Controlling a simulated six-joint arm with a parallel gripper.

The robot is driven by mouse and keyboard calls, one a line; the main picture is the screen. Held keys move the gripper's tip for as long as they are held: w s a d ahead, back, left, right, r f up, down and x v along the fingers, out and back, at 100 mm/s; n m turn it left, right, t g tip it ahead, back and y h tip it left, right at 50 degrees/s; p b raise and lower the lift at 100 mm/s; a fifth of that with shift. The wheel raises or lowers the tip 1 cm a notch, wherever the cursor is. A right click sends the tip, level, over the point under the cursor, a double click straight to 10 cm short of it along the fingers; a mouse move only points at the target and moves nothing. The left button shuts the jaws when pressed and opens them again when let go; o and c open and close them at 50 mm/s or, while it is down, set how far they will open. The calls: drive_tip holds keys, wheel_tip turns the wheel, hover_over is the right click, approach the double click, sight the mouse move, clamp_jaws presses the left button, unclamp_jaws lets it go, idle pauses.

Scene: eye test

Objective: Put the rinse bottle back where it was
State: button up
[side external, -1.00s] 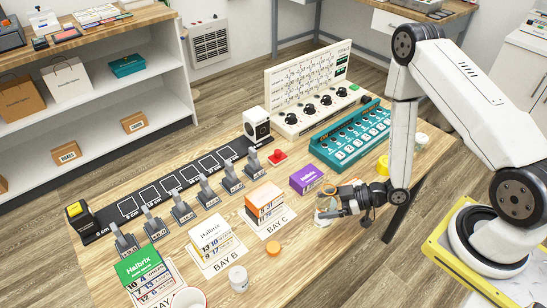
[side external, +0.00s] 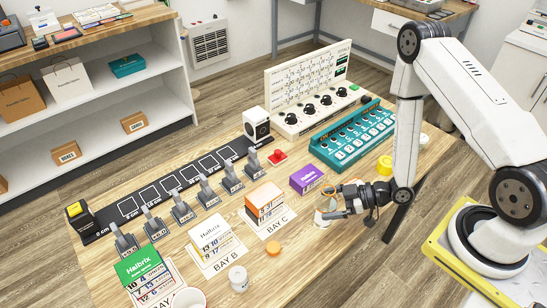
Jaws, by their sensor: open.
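My gripper (side external: 327,203) is open, low over the right part of the wooden table, with its fingers pointing left. A small pale item with a bit of orange (side external: 321,218) is at its fingertips, partly hidden by them; I cannot tell its shape or whether the fingers touch it. A small white round container (side external: 238,279) stands upright near the table's front edge, well left of my gripper. I cannot tell which of these, if any, is the rinse bottle.
Bare wood lies at the front (side external: 310,265).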

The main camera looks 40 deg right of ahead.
drive_tip(key=v, duration=1.1)
idle(0.3)
idle(0.7)
drive_tip(key=w+d+r+m+g+h, duration=0.3)
drive_tip(key=w+d+r+g+h, duration=0.15)
drive_tip(key=w+h, duration=0.4)
drive_tip(key=s+a+r+m+g, duration=0.2)
drive_tip(key=s+a+r+m, duration=0.2)
drive_tip(key=a+r, duration=0.5)
drive_tip(key=shift+s+r+m+h, duration=0.25)
drive_tip(key=shift+r+m+h, duration=0.3)
drive_tip(key=shift+m, duration=0.45)
